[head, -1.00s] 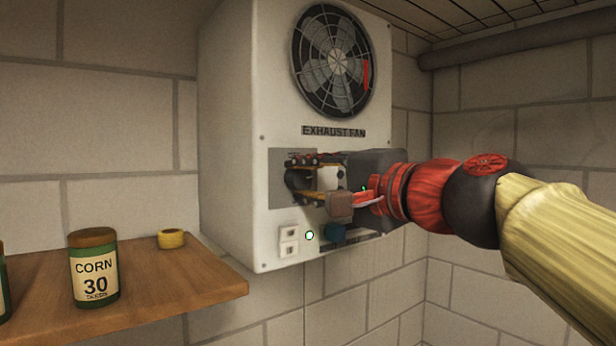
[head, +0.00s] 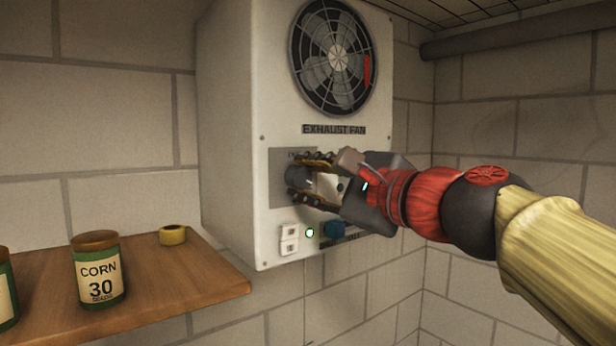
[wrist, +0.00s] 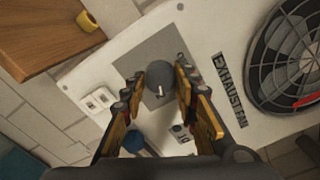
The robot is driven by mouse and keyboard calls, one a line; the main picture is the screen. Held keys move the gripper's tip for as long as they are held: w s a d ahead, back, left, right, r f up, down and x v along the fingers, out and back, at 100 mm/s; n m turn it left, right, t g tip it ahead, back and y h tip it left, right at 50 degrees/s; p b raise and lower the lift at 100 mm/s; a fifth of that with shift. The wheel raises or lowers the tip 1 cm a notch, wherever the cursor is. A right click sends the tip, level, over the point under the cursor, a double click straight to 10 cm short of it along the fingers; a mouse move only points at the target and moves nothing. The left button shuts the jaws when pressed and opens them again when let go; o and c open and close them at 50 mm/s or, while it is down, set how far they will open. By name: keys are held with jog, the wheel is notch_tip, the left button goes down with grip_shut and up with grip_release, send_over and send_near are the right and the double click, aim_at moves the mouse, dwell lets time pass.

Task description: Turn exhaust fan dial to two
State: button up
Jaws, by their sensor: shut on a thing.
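The exhaust fan unit (head: 230,150) is a white box on the wall with a round fan behind a grille (head: 335,58). Its dark dial (head: 297,182) sits on a grey panel below the "EXHAUST FAN" label. My gripper (head: 305,181) reaches in from the right and is shut on the dial. In the wrist view the dark round dial (wrist: 160,75) lies between the fingertips, with a light pointer mark toward the bottom of the picture. The fingers hide most of the dial's scale; its numbers cannot be read.
Below the dial are a white rocker switch (head: 289,239), a lit green lamp (head: 309,233) and a blue knob (head: 334,230). A wooden shelf (head: 190,283) at left holds a corn can (head: 98,270) and a yellow ring (head: 172,235). A pipe (head: 520,35) runs along the upper right.

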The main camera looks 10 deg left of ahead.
dwell(0.4)
jog(key=o, duration=1.2)
jog(key=shift+d, duration=0.1)
jog(key=v, duration=1.1)
jog(key=shift+s+d, duration=0.3)
